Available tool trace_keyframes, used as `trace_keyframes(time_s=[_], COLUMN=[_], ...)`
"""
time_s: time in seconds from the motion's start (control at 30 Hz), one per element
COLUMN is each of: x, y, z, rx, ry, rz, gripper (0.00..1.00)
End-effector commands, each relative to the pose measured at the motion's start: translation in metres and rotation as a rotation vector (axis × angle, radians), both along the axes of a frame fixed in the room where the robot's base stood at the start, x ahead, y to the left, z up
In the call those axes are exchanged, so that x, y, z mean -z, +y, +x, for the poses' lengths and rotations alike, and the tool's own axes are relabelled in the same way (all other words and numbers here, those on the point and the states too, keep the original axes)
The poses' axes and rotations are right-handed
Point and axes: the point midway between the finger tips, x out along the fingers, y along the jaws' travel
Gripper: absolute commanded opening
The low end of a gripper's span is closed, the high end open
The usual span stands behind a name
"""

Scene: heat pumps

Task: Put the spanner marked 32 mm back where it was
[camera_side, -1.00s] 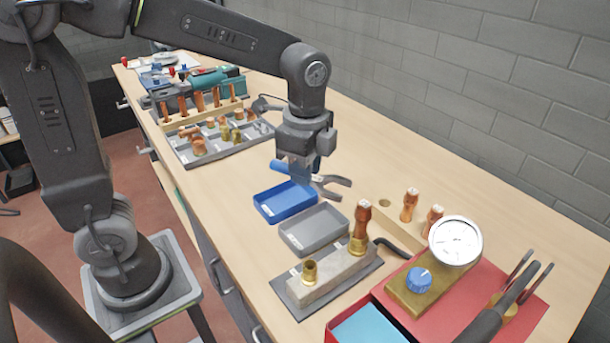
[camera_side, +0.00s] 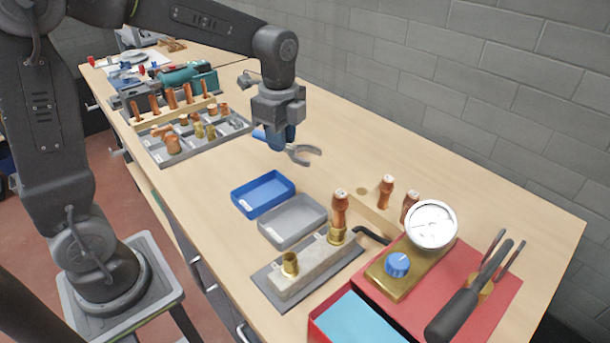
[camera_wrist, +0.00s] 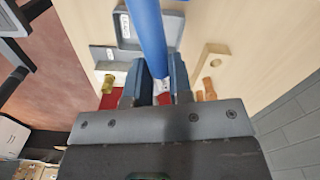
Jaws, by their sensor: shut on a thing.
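A spanner with a blue handle and a grey open-ended head (camera_side: 303,153) is in my gripper (camera_side: 283,141). The gripper is shut on its handle, and the head sticks out to the right in the side view. The spanner is held roughly level beyond the blue tray; its exact height over the bench is unclear. In the wrist view the blue handle (camera_wrist: 148,35) passes up between my gripper's fingers (camera_wrist: 160,88). No 32 mm mark is readable. My gripper hides the middle of the spanner.
A blue tray (camera_side: 242,208) and a grey tray (camera_side: 272,238) stand in front. A block with brass and copper fittings (camera_side: 290,283), a pressure gauge (camera_side: 432,224) and a red case (camera_side: 470,284) are nearer. A sorting tray (camera_side: 163,160) with fittings is at left. Bench right of the gripper is clear.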

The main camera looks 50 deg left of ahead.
Motion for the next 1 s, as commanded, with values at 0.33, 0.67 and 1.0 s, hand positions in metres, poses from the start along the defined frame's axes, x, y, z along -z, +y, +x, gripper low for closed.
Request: trace_keyframes(time_s=[0.33,0.67,1.0], x=[0.047,0.075,0.116], y=[0.117,0.108,0.05], z=[0.041,0.061,0.099], rx=[0.227,0.284,0.28], ry=[0.002,0.002,0.001], rz=[-0.001,-0.001,0.0], gripper=[0.0,0.0,0.0])
